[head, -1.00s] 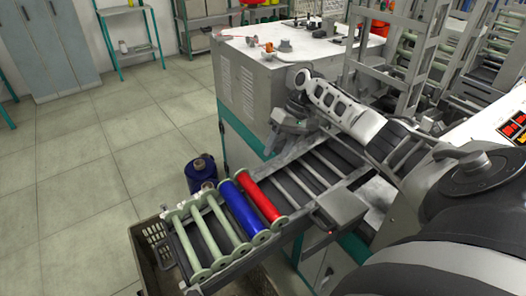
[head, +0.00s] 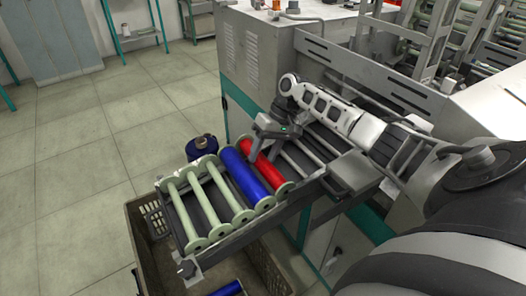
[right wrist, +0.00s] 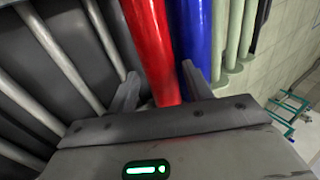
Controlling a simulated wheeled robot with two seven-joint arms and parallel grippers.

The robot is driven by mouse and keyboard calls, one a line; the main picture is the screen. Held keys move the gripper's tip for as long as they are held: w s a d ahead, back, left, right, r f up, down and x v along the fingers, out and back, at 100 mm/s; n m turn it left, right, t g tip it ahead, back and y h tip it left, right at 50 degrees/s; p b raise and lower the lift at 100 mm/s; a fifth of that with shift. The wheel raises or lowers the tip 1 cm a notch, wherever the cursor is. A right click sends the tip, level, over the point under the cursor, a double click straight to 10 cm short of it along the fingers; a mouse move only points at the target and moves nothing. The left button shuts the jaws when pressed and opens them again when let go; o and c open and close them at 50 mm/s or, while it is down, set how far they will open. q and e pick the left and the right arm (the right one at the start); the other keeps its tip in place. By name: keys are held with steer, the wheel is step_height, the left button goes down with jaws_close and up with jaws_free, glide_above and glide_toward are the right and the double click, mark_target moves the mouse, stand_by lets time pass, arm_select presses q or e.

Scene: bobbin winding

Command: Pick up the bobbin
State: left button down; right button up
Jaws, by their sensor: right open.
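A red bobbin (head: 263,173) lies on the rack at the end of the machine, beside a blue bobbin (head: 245,175). My right gripper (head: 263,153) is open over the far end of the red bobbin. In the right wrist view, the red bobbin (right wrist: 152,45) runs between the two fingers of the right gripper (right wrist: 160,85), and the blue bobbin (right wrist: 190,35) lies just right of it, partly behind the right finger. I cannot tell whether the fingers touch either bobbin. My left gripper is not in view.
Several pale green empty bobbins (head: 205,192) lie left of the blue one on the rack. A crate (head: 150,245) stands below with a blue item (head: 228,288) in it. A dark blue spool (head: 201,147) stands behind the rack. The machine body (head: 262,60) rises behind; floor on the left is clear.

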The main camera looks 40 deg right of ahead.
steer(key=shift+a+f, duration=0.2)
steer(key=shift+f, duration=0.35)
steer(key=shift+r, duration=0.15)
steer(key=c, duration=0.8)
